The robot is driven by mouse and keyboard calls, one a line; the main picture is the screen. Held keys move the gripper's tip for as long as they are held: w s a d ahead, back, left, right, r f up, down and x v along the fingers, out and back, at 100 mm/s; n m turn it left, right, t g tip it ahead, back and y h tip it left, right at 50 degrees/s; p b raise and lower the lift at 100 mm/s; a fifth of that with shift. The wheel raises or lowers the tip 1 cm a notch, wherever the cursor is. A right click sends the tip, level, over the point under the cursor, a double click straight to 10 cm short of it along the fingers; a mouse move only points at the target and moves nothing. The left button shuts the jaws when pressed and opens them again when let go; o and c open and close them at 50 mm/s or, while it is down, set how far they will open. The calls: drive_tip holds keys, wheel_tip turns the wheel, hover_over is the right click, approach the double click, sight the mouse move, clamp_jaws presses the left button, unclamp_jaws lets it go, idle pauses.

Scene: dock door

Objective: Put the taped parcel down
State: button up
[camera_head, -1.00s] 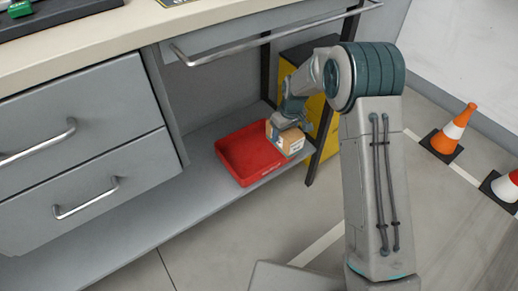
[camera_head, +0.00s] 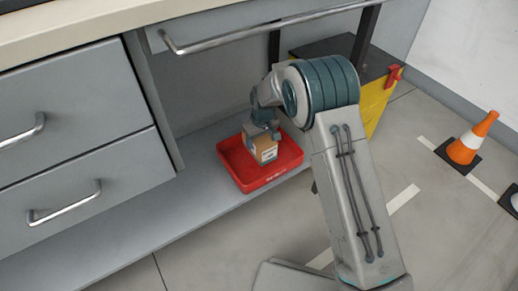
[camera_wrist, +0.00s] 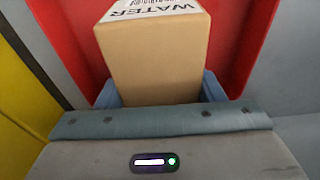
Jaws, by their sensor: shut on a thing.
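The taped parcel is a small brown box (camera_head: 262,150) with a white label. In the wrist view the parcel (camera_wrist: 155,55) fills the middle, and its label reads "WATER". My gripper (camera_head: 264,130) is shut on the parcel from above, with blue fingers at its two sides in the wrist view. The parcel is over the red tray (camera_head: 250,184), inside its outline in the head view. The tray's red floor and walls also show behind the parcel in the wrist view (camera_wrist: 240,45). I cannot tell whether the parcel's underside touches the tray floor.
The tray stands on a grey low shelf (camera_head: 150,222) under the bench. A drawer unit (camera_head: 80,130) is on the left, and a bar handle (camera_head: 260,30) runs above. A yellow cabinet (camera_head: 374,105) stands behind my arm. A traffic cone (camera_head: 472,138) is at right.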

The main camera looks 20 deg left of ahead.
drive_tip(key=shift+f+b, duration=1)
drive_tip(key=shift+f, duration=0.9)
drive_tip(key=shift+f, duration=0.15)
drive_tip(key=o, duration=1.2)
drive_tip(key=r+p, duration=0.1)
drive_tip(key=r, duration=0.2)
drive_tip(key=d+r+p, duration=0.1)
drive_tip(key=r+p, duration=0.1)
drive_tip(key=r, duration=0.2)
drive_tip(key=s+r+p, duration=0.1)
drive_tip(key=r, duration=0.3)
drive_tip(key=shift+d+r, duration=0.15)
drive_tip(key=shift+s+r, duration=0.1)
drive_tip(key=shift+r, duration=0.3)
